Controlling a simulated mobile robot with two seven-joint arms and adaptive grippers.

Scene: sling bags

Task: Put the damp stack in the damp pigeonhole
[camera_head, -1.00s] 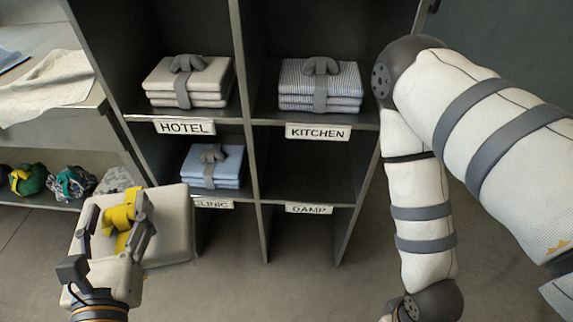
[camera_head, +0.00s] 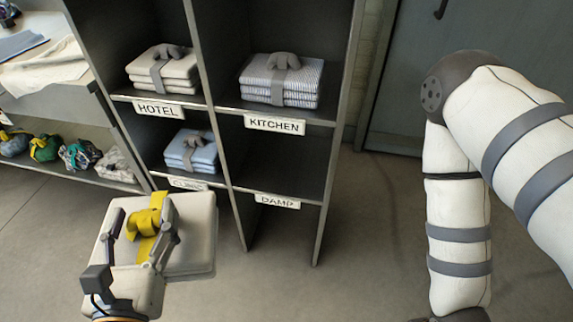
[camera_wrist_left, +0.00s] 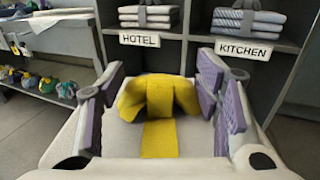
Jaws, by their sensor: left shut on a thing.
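My left gripper (camera_head: 147,236) is shut on the yellow bow of a cream folded stack with a yellow strap (camera_head: 192,232). It holds the stack in front of the shelf, below and left of the damp pigeonhole. The yellow bow (camera_wrist_left: 158,100) sits between the fingers in the left wrist view. The damp pigeonhole (camera_head: 285,165) is empty, at the lower right of the shelf, above the DAMP label (camera_head: 277,201). My right gripper is out of view; only its arm shows at the right.
Grey-strapped stacks fill the other pigeonholes: cream above HOTEL (camera_head: 160,68), striped above KITCHEN (camera_head: 282,78), blue above the partly hidden label (camera_head: 192,152). A bench with cloth bundles (camera_head: 80,154) stands at the left. The floor right of the shelf is clear.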

